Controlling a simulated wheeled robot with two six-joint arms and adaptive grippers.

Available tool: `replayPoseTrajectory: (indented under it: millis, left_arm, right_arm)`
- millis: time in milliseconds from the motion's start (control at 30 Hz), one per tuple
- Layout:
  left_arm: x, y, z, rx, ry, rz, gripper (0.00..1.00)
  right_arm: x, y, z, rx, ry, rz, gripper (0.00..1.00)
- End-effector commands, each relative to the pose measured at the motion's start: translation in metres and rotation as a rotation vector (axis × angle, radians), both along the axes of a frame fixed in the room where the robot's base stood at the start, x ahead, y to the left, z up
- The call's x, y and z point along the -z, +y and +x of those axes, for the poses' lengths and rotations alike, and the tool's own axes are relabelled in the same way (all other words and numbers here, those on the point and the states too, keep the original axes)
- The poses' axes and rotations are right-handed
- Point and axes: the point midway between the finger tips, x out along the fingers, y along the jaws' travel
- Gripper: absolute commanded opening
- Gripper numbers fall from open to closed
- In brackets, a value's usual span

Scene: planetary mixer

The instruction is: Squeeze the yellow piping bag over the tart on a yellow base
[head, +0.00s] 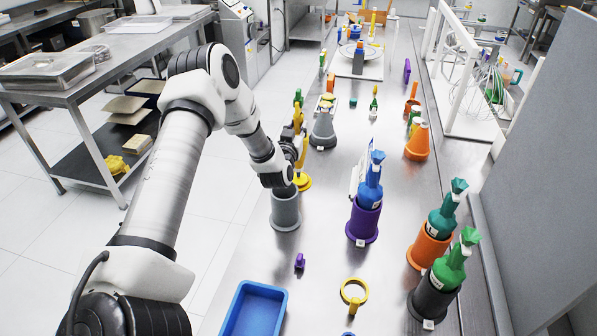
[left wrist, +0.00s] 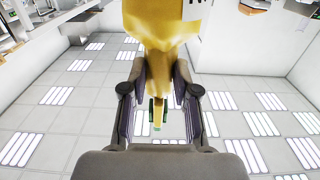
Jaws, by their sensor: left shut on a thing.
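My left gripper (head: 296,146) is shut on the yellow piping bag (head: 302,157), which is partly hidden behind the fingers. In the left wrist view the yellow bag (left wrist: 162,22) fills the top middle and narrows between the two fingers of the gripper (left wrist: 158,98). My right gripper is not in view.
A grey holder (head: 285,212) stands just in front of the gripper. A blue bag (head: 370,180) sits in a purple holder (head: 362,223) to the right. Green bags stand in orange (head: 425,250) and dark grey holders (head: 432,300).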

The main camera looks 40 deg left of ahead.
Motion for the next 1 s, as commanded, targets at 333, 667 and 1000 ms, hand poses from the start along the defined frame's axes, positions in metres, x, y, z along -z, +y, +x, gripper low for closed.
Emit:
replayPoseTrajectory:
  millis: [333, 667, 1000]
  left_arm:
    - [0.000, 0.000, 0.000, 0.000, -0.001, 0.000, 0.17]
    - [-0.015, 0.000, 0.000, 0.000, -0.002, 0.000, 0.17]
    - [-0.046, 0.000, 0.000, 0.000, -0.001, 0.000, 0.17]
  right_arm:
    - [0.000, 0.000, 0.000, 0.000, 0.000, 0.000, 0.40]
    - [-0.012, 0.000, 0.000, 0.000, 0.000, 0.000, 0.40]
    - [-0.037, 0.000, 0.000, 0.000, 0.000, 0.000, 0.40]
